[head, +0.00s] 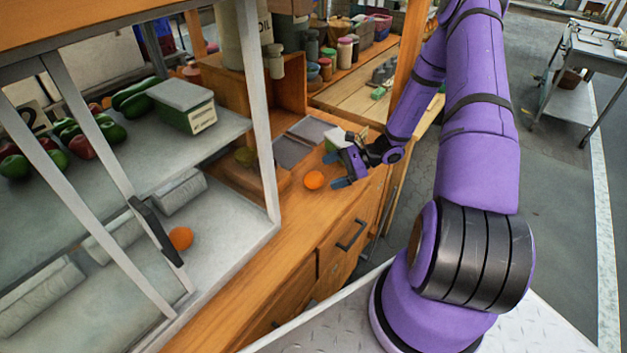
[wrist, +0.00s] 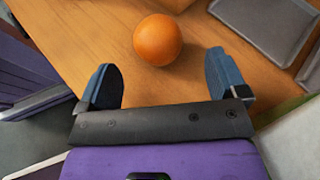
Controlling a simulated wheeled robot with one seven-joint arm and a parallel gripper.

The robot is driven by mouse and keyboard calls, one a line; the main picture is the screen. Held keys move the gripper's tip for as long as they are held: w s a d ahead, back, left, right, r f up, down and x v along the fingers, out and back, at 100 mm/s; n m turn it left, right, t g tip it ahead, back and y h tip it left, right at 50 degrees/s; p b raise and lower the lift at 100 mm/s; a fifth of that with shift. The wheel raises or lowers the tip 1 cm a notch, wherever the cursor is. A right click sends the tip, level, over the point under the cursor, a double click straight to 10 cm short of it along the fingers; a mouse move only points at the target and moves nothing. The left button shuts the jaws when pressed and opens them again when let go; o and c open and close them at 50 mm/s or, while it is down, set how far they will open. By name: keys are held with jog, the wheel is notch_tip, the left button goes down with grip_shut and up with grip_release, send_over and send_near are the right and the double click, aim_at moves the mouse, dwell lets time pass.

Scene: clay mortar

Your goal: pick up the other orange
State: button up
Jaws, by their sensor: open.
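One orange (head: 314,180) sits on the wooden counter in the head view, just left of my gripper (head: 339,170). In the wrist view this orange (wrist: 158,40) lies ahead of my gripper (wrist: 165,82), roughly centred between the two blue fingers and beyond their tips. My gripper is open and empty, and the orange is apart from it. A second orange (head: 181,238) rests on the lower shelf of the glass-fronted case at the left, near the case's dark handle.
The case (head: 262,120) has peppers and a green-and-white box (head: 181,105) on its upper shelf. Grey trays (head: 291,150) lie behind the counter orange; a tray (wrist: 265,28) shows ahead right in the wrist view. The counter in front of the drawers is clear.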

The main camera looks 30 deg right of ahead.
aim_at(320, 177)
jog(key=x, duration=0.4)
jog(key=shift+a+f, duration=0.25)
jog(key=shift+f, duration=0.05)
jog(key=shift+c, duration=0.2)
jog(key=c, duration=1)
jog(key=shift+r, duration=0.1)
